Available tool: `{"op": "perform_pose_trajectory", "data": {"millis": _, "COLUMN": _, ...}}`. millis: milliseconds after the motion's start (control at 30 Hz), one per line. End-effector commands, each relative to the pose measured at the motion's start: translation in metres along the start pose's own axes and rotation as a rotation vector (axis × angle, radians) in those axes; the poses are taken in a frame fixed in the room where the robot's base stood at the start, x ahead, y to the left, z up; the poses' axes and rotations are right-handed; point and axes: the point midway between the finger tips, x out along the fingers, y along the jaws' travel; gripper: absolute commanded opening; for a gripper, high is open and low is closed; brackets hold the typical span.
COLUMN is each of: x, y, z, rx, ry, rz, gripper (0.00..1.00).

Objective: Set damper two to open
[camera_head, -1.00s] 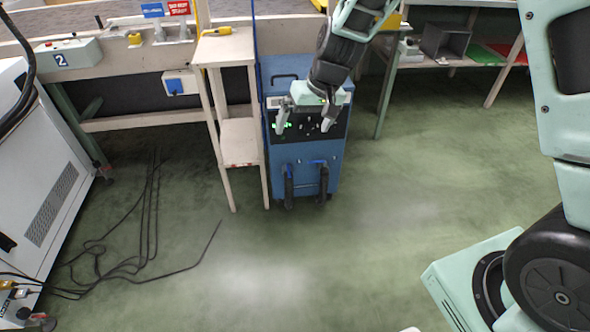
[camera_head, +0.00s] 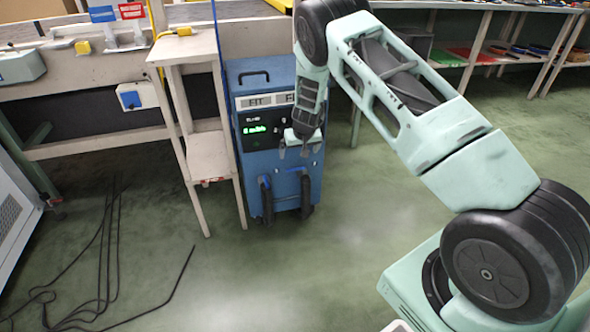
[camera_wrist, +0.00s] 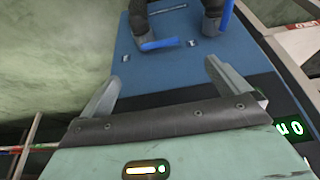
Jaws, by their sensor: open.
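The blue cabinet (camera_head: 240,170) has two dark pipes low on its front, each with a blue lever. The left lever (camera_head: 265,183) lies along its pipe; the right lever (camera_head: 297,170) lies across. In the wrist view, turned upside down, the crosswise lever (camera_wrist: 160,43) is left of the lengthwise one (camera_wrist: 226,16). I see no damper number on either. My gripper (camera_head: 294,152) is open and empty in front of the cabinet's dark panel, above the right lever. Its open fingers also show in the wrist view (camera_wrist: 160,76), apart from both levers.
A narrow wooden stand (camera_head: 207,157) stands close left of the cabinet. Black cables (camera_head: 110,240) lie on the floor at left. A long bench (camera_head: 85,75) runs behind. A lit green display (camera_head: 255,129) is on the cabinet panel. The floor in front is clear.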

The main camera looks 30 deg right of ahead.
Motion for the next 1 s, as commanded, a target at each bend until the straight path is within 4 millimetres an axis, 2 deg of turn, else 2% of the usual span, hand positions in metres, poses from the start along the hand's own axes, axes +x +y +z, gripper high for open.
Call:
{"op": "perform_pose_trajectory", "data": {"millis": 33, "x": 0.015, "y": 0.000, "z": 0.002, "rx": -0.002, "ry": -0.002, "rz": 0.001, "gripper": 1.00}}
{"op": "perform_pose_trajectory", "data": {"millis": 200, "x": 0.051, "y": 0.000, "z": 0.002, "rx": -0.002, "ry": -0.002, "rz": 0.001, "gripper": 1.00}}
{"op": "perform_pose_trajectory", "data": {"millis": 500, "x": 0.100, "y": -0.001, "z": 0.001, "rx": -0.002, "ry": 0.000, "rz": 0.000, "gripper": 1.00}}
{"op": "perform_pose_trajectory", "data": {"millis": 700, "x": 0.111, "y": -0.001, "z": 0.000, "rx": 0.000, "ry": -0.001, "rz": -0.001, "gripper": 1.00}}
{"op": "perform_pose_trajectory", "data": {"millis": 967, "x": 0.111, "y": -0.001, "z": 0.000, "rx": 0.000, "ry": 0.000, "rz": -0.001, "gripper": 1.00}}
{"op": "perform_pose_trajectory", "data": {"millis": 1000, "x": 0.111, "y": -0.001, "z": 0.000, "rx": 0.000, "ry": 0.000, "rz": -0.001, "gripper": 0.97}}
